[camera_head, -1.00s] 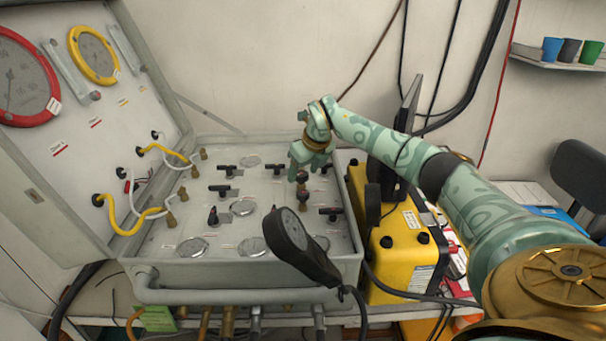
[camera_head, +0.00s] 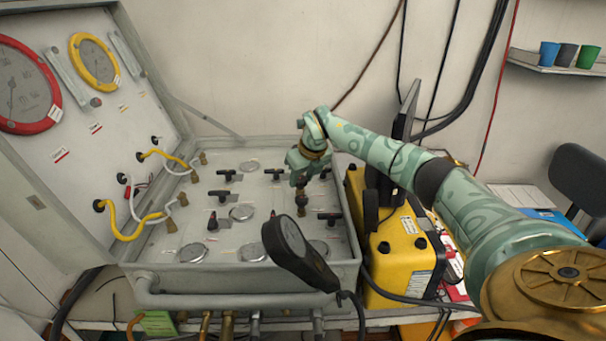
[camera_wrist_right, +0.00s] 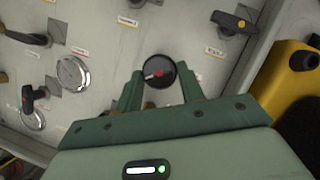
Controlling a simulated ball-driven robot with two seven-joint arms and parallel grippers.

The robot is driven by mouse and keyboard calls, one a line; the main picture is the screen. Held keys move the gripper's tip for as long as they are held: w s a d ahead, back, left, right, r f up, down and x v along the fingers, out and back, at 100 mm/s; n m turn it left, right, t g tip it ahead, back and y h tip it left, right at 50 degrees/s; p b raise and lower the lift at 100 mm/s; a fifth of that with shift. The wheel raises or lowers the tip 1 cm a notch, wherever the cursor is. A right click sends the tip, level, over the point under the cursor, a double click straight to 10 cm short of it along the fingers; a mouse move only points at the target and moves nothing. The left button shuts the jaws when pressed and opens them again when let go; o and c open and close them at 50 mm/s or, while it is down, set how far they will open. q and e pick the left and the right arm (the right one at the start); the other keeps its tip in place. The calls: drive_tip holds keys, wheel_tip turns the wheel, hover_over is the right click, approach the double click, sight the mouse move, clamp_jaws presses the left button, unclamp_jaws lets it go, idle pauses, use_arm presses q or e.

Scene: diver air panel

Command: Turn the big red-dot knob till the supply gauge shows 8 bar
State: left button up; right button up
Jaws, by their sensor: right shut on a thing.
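The big knob (camera_wrist_right: 158,72) is round and black with a red mark on its face, seen in the right wrist view. My right gripper (camera_wrist_right: 159,84) is shut on it, one green finger on each side. In the head view this gripper (camera_head: 300,182) points down at the right part of the panel and mostly hides the knob. A large red-rimmed gauge (camera_head: 25,85) and a smaller yellow-rimmed gauge (camera_head: 93,60) sit on the raised lid. My left gripper is out of view.
Several black T-handles, such as this one (camera_head: 219,194), and round silver caps (camera_head: 241,212) surround the knob. A yellow case (camera_head: 400,262) stands close to the panel's right.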

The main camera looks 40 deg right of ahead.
drive_tip(key=shift+a+r+m+h+p, duration=0.15)
drive_tip(key=shift+m+h+p, duration=0.1)
drive_tip(key=shift+m+p, duration=0.4)
drive_tip(key=shift+d+r+m+h+p, duration=0.15)
drive_tip(key=shift+m+h+p, duration=0.1)
drive_tip(key=shift+m+p, duration=0.35)
drive_tip(key=shift+a+m+h+p, duration=0.15)
drive_tip(key=shift+m+h+p, duration=0.15)
drive_tip(key=shift+m+p, duration=0.4)
drive_tip(key=shift+w+a+f+m+g+h+p, duration=0.1)
drive_tip(key=shift+m+g+h+p, duration=0.15)
drive_tip(key=shift+m, duration=0.3)
drive_tip(key=shift+w+m+g+h+p, duration=0.1)
drive_tip(key=shift+m+g+p, duration=0.05)
drive_tip(key=shift+m+p, duration=0.3)
drive_tip(key=shift+f+m+h, duration=0.1)
drive_tip(key=shift+m+h, duration=0.15)
drive_tip(key=shift+m, duration=0.7)
drive_tip(key=shift+g, duration=0.3)
drive_tip(key=o, duration=1)
drive_tip(key=shift+c, duration=0.2)
drive_tip(key=shift+p, duration=0.3)
drive_tip(key=p+v, duration=0.2)
drive_tip(key=v, duration=1.4)
